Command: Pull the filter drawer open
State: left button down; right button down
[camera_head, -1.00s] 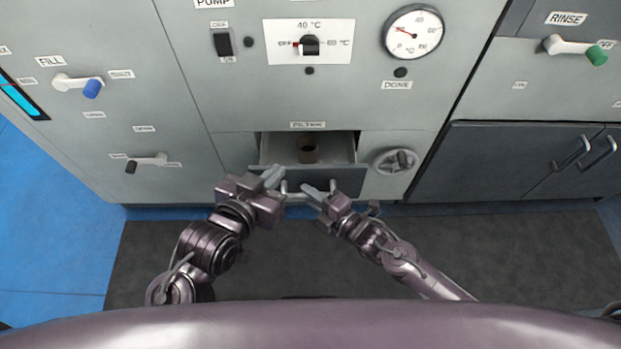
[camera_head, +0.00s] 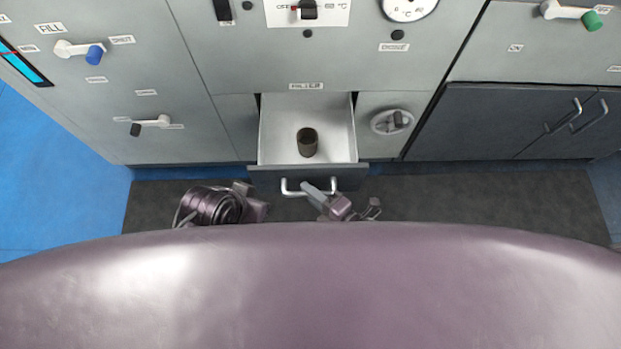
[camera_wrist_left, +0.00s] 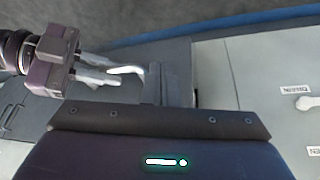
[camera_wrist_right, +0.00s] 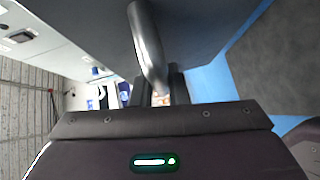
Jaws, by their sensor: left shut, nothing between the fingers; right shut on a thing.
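The filter drawer (camera_head: 307,178) is pulled well out of the grey cabinet, below the FILTER label, and its light interior shows. A dark open cylinder (camera_head: 308,143) stands upright inside it. The drawer's metal handle (camera_head: 292,192) runs across its dark front. My right gripper (camera_head: 318,190) is shut on the handle's right part; the handle bar (camera_wrist_right: 146,42) passes between its fingers in the right wrist view. My left gripper (camera_wrist_left: 168,85) is shut and empty, left of the handle; in the head view its fingers cannot be made out.
A round knob (camera_head: 392,122) is right of the drawer. A lever with a dark grip (camera_head: 150,122) is to the left. Dark cupboard doors with handles (camera_head: 563,117) stand at the right. Dark matting (camera_head: 460,195) covers the floor in front.

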pick_arm(q)
jog(key=shift+a, duration=0.1)
pick_arm(e)
jog(key=shift+s, duration=0.25)
jog(key=c, duration=1.4)
grip_release()
